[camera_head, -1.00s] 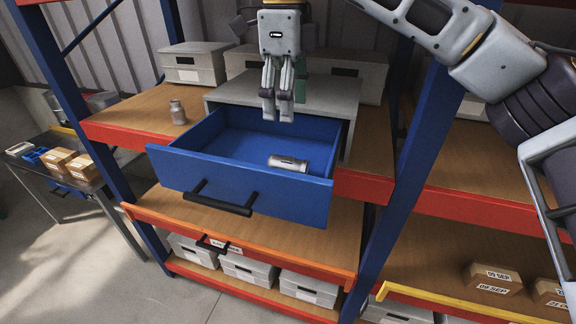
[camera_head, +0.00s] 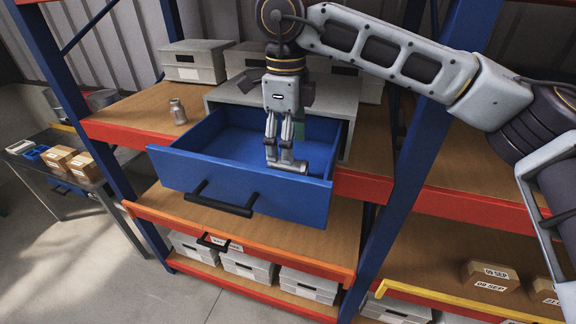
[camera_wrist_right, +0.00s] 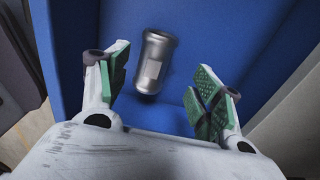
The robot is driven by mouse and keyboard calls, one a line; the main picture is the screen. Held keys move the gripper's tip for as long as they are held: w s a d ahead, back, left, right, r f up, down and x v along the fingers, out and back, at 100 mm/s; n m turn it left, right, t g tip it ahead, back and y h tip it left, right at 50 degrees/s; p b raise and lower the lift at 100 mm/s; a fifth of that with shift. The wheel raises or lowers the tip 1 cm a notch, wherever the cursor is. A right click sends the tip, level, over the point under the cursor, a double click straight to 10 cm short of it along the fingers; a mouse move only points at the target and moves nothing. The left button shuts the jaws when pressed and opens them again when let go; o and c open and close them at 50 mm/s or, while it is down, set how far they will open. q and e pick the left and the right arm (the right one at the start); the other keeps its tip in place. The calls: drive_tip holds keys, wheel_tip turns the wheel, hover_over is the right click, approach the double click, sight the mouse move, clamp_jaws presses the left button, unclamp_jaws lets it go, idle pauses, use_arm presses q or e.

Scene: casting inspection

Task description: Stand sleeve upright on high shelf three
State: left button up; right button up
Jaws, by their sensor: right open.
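The sleeve (camera_head: 298,169), a grey metal cylinder with a pale label, lies on its side inside the open blue drawer (camera_head: 240,186), near the drawer's front right. My right gripper (camera_head: 279,164) points down into the drawer and covers part of the sleeve in the head view. In the right wrist view the sleeve (camera_wrist_right: 154,62) shows between and a little beyond the open green-padded fingers. No finger is visibly closed on it. My left gripper is not in view.
A small grey metal part (camera_head: 178,111) stands upright on the wooden shelf (camera_head: 140,116) left of the drawer. Grey lidded boxes (camera_head: 194,62) stand behind. A blue rack post (camera_head: 412,150) rises right of the drawer. The shelf around the small part is clear.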

sight(288, 168)
drive_tip(key=shift+f, duration=0.15)
drive_tip(key=shift+s+d+f+p, duration=0.1)
drive_tip(key=shift+s+f+p, duration=0.15)
drive_tip(key=shift+f, duration=0.2)
drive_tip(key=shift+s+d+f+p, duration=0.1)
drive_tip(key=shift+f+p, duration=0.15)
drive_tip(key=shift+f, duration=0.15)
drive_tip(key=shift+s+f+p, duration=0.1)
drive_tip(key=shift+f+p, duration=0.2)
drive_tip(key=shift+f, duration=1.35)
drive_tip(key=c, duration=1.4)
drive_tip(key=shift+r, duration=0.2)
